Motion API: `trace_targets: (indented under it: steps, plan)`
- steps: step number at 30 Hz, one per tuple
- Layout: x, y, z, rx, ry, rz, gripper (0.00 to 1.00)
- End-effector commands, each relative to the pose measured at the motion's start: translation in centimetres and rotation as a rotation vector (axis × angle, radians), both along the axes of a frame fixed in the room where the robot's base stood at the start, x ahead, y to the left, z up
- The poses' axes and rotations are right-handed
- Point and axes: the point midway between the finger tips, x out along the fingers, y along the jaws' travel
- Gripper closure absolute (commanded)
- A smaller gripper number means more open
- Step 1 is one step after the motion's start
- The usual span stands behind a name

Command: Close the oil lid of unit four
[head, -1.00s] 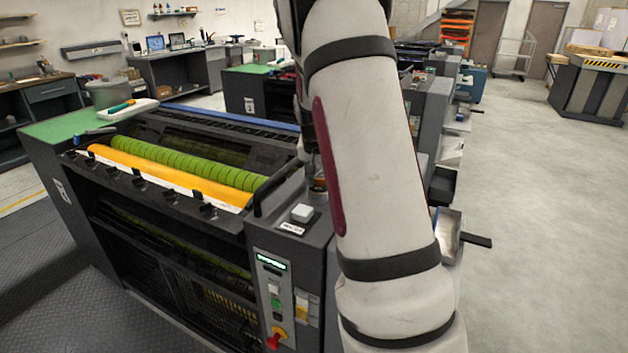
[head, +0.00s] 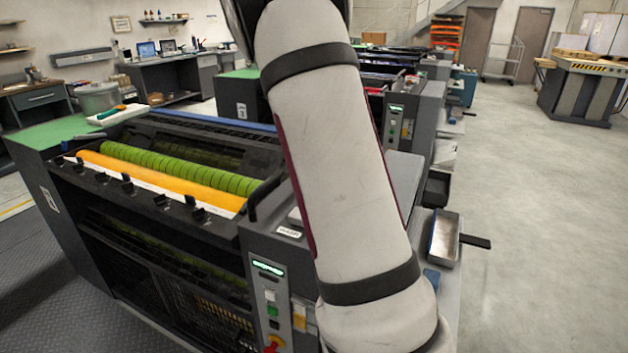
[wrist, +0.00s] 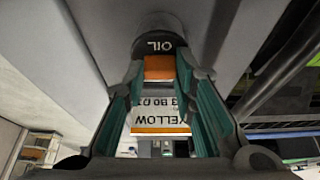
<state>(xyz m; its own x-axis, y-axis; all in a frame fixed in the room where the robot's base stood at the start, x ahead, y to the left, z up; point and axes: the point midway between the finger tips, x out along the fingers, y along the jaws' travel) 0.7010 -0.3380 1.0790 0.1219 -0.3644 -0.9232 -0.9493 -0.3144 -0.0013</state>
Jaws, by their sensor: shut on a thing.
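In the wrist view a dark round oil lid (wrist: 160,45) marked "OIL" shows upside down, with a grey cylindrical part above it. An orange block (wrist: 159,68) sits just below the lettering, between the fingertips. My gripper (wrist: 161,76), with teal finger pads, is shut on this lid part. Whether the lid is open or closed I cannot tell. A white "YELLOW" label (wrist: 160,115) shows beyond the fingers. In the head view the near print unit (head: 225,240) stands left of my arm; my arm hides the gripper and the lid there.
Green and orange rollers (head: 180,170) lie exposed in the near unit. A control panel (head: 272,300) with buttons is on its front. A metal tray (head: 445,238) juts out at the right. More units stand behind. The floor (head: 545,230) at right is clear.

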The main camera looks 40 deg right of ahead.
Motion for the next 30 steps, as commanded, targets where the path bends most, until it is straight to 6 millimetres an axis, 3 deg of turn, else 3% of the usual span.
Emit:
trace_targets:
  steps: [2, 3, 5, 19, 30]
  plan:
    - [-0.2, 0.1, -0.4, 0.006, 0.009, -0.003, 1.0]
    - [-0.2, 0.1, -0.4, 0.005, 0.009, -0.002, 0.66]
    - [-0.2, 0.1, -0.4, 0.005, 0.009, -0.002, 0.55]
    - [-0.1, 0.3, 0.6, 0.002, 0.001, 0.002, 0.55]
    - [-0.8, 2.8, 6.9, 0.002, -0.002, 0.003, 0.55]
